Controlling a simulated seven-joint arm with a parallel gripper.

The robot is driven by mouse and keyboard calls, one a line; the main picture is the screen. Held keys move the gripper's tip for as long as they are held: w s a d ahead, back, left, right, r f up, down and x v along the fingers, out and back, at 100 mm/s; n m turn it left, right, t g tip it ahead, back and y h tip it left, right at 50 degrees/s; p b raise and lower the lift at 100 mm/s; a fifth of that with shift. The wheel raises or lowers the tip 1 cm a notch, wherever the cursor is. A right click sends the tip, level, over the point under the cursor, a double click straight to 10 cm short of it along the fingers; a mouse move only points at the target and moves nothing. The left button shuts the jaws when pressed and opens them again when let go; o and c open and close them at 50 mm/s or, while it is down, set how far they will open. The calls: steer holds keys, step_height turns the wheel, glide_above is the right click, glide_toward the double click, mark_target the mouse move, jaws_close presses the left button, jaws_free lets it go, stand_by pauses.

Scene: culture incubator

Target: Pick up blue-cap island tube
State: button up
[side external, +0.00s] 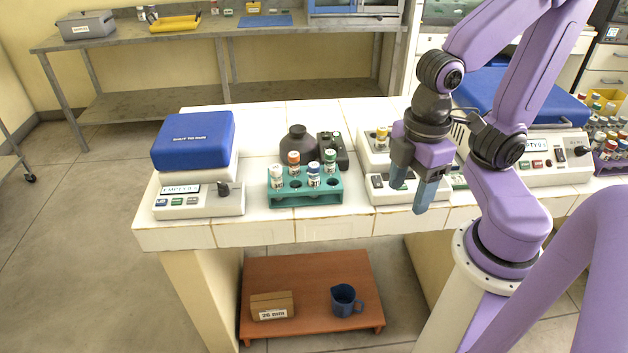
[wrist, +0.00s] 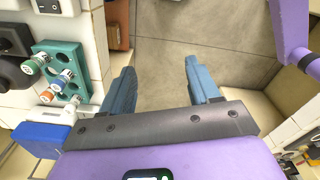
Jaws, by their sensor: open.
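The blue-cap tube (side external: 314,172) stands upright in the front row of a teal rack (side external: 306,199) on the white tiled bench. White-cap, orange-cap and green-cap tubes share the rack. In the wrist view the rack (wrist: 72,52) lies at the left, with the blue-cap tube (wrist: 62,83) among the others. My gripper (side external: 412,190) is open and empty, fingers pointing down, to the right of the rack near the bench's front edge. In the wrist view, my gripper (wrist: 160,68) has only floor showing between its fingers.
A blue-lidded device (side external: 193,140) stands left of the rack. A white device (side external: 378,150) with a yellow-cap tube is right of the rack. A low red-brown shelf (side external: 310,275) is below.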

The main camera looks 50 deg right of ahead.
steer(key=w+r+n, duration=0.3)
steer(key=w, duration=1.1)
steer(key=r+n, duration=0.2)
glide_above(314, 165)
step_height(314, 165, down, 18)
steer(key=shift+r, duration=0.1)
steer(key=c, duration=1.1)
